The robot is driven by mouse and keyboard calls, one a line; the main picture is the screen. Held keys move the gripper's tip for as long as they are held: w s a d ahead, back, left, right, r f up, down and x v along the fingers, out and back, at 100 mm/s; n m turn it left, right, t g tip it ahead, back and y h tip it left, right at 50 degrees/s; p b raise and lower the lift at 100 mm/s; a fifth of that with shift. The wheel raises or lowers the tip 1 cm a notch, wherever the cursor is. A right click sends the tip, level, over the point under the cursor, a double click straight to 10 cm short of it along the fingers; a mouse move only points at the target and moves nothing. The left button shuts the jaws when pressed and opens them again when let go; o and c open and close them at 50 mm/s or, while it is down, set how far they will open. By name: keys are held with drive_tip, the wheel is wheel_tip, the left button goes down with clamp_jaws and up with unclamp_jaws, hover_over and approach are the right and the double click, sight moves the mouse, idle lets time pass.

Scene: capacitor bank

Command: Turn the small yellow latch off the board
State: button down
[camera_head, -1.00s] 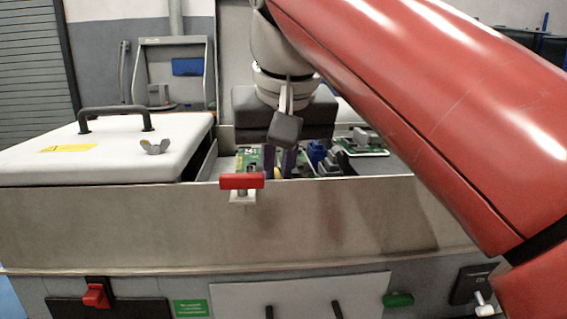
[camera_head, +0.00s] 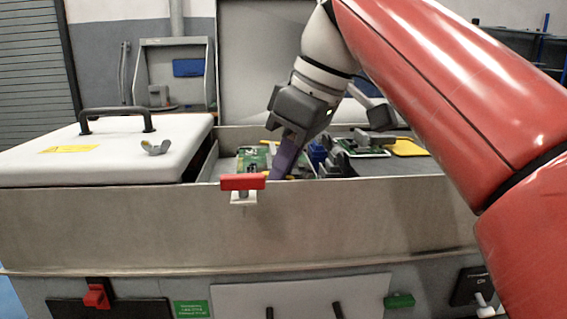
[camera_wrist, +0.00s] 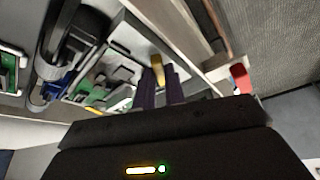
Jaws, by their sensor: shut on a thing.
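My gripper (camera_head: 280,174) reaches down into the open grey housing (camera_head: 350,205), its purple fingers at the right edge of the green board (camera_head: 256,154). In the wrist view the fingers (camera_wrist: 159,80) are shut on the small yellow latch (camera_wrist: 157,66), whose end shows between and just beyond them. In the head view the fingers and the housing's front wall hide most of the latch. My wrist is tilted, with its body up and to the right of the fingers.
A red-handled clamp (camera_head: 242,182) stands on the front wall, close left of my fingers. Blue and dark parts (camera_head: 318,153) and another green board (camera_head: 362,148) lie to the right. A white lid (camera_head: 110,155) with a black handle covers the left side.

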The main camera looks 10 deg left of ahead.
drive_tip(key=n, duration=0.2)
drive_tip(key=n+g, duration=0.1)
drive_tip(key=n, duration=0.1)
drive_tip(key=n+g, duration=0.1)
drive_tip(key=shift+w+n, duration=0.3)
drive_tip(key=shift+n, duration=0.1)
idle(0.3)
drive_tip(key=c, duration=1.5)
unclamp_jaws()
drive_tip(key=shift+o, duration=0.2)
drive_tip(key=shift+s, duration=0.1)
